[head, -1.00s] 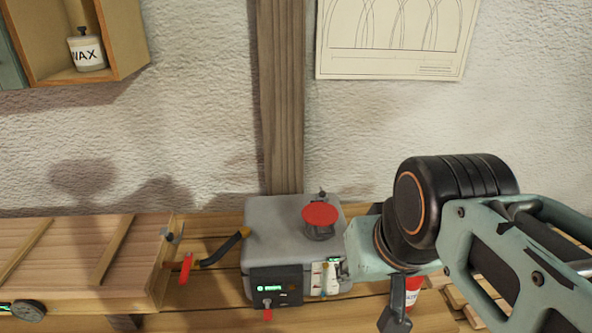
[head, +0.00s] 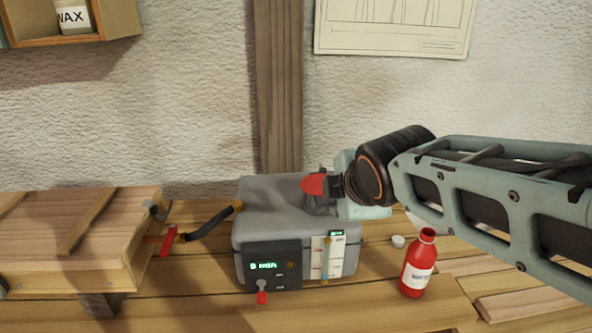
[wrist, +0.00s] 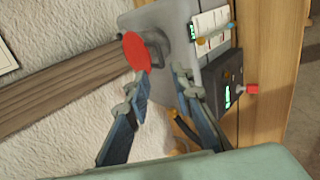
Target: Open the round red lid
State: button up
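The round red lid (head: 313,184) sits on the short grey neck on top of the grey box (head: 262,205). Its right part is hidden by my gripper in the head view. In the wrist view the lid (wrist: 137,52) shows as a red disc just beyond the fingertips, nearer the left finger. My gripper (wrist: 163,82) is open, its two blue fingers apart with nothing between them. In the head view my gripper (head: 337,187) is at the right side of the lid. I cannot tell whether a finger touches it.
A black hose (head: 212,223) joins the box to the wooden chest (head: 75,235) at left. A red bottle (head: 418,263) and a small white cap (head: 398,241) stand right of the box, below my arm. A wooden post (head: 277,90) rises behind it. A red-tipped lever (head: 262,297) is at the box's front.

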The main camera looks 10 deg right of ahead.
aim_at(327, 203)
jog(key=b+x, duration=0.4)
jog(key=x, duration=0.7)
jog(key=shift+w+f+b, duration=0.1)
jog(key=shift+f+b, duration=0.05)
jog(key=shift+b, duration=0.2)
jog(key=shift+c, duration=0.5)
grip_shut()
